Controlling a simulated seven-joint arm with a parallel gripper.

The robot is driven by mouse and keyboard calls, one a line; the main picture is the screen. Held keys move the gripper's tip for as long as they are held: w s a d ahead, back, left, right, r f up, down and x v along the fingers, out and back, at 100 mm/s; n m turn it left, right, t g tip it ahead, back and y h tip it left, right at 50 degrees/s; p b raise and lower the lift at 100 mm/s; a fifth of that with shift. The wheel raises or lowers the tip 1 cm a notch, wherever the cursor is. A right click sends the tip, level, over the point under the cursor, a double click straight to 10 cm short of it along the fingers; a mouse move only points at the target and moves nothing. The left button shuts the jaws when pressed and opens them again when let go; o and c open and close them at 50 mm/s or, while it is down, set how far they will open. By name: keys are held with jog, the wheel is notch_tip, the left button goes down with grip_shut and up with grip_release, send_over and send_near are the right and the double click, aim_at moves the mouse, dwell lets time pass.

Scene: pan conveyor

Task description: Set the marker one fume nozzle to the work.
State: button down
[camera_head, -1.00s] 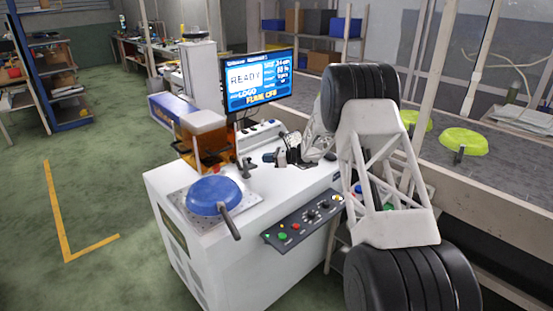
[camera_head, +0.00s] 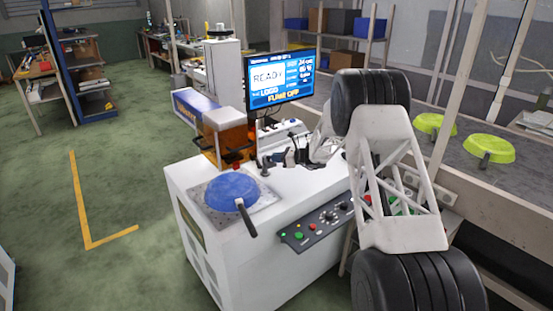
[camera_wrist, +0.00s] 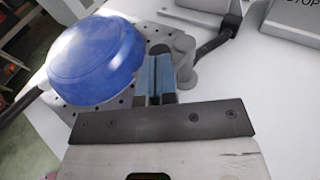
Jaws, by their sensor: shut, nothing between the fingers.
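The marker one station (camera_head: 190,200) is a white cabinet with an orange-windowed box (camera_head: 225,138). A blue pan (camera_head: 231,187) lies upside down on its perforated plate (camera_head: 262,208), its dark handle pointing to the front. A small grey post with a dark arm, seemingly the fume nozzle (camera_head: 265,164), stands behind the plate's right side. It also shows in the wrist view (camera_wrist: 185,62). My gripper (camera_head: 291,156) is right of it in the head view. In the wrist view my gripper (camera_wrist: 157,72) is shut and empty, close to the post; contact cannot be told.
A monitor (camera_head: 281,78) reads READY and FUME OFF. A button panel (camera_head: 322,221) is on the cabinet's front. Green pans (camera_head: 489,148) lie on the conveyor (camera_head: 510,180) at right. A STOP box (camera_wrist: 297,18) is at the wrist view's upper right.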

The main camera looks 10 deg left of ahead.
aim_at(268, 165)
jog(key=shift+s+a+m+t, duration=0.3)
jog(key=shift+s+m+t, duration=0.1)
jog(key=shift+m+t, duration=0.4)
jog(key=shift+s+a+m+t+h, duration=0.2)
jog(key=shift+m+t+h, duration=0.15)
jog(key=shift+t, duration=0.2)
jog(key=shift+s+a+m+t+h, duration=0.15)
jog(key=shift+m+t+h, duration=0.15)
jog(key=shift+t, duration=0.25)
jog(key=shift+s+a+m+t+h, duration=0.25)
jog(key=shift+a+m+t+h, duration=0.25)
jog(key=shift+m+t, duration=0.35)
jog(key=shift+s+a+m+t+h, duration=0.3)
jog(key=shift+m+t+h, duration=0.25)
jog(key=shift+m+t, duration=0.25)
jog(key=shift+a, duration=0.3)
jog(key=shift+w+a, duration=0.1)
jog(key=shift+a, duration=2.55)
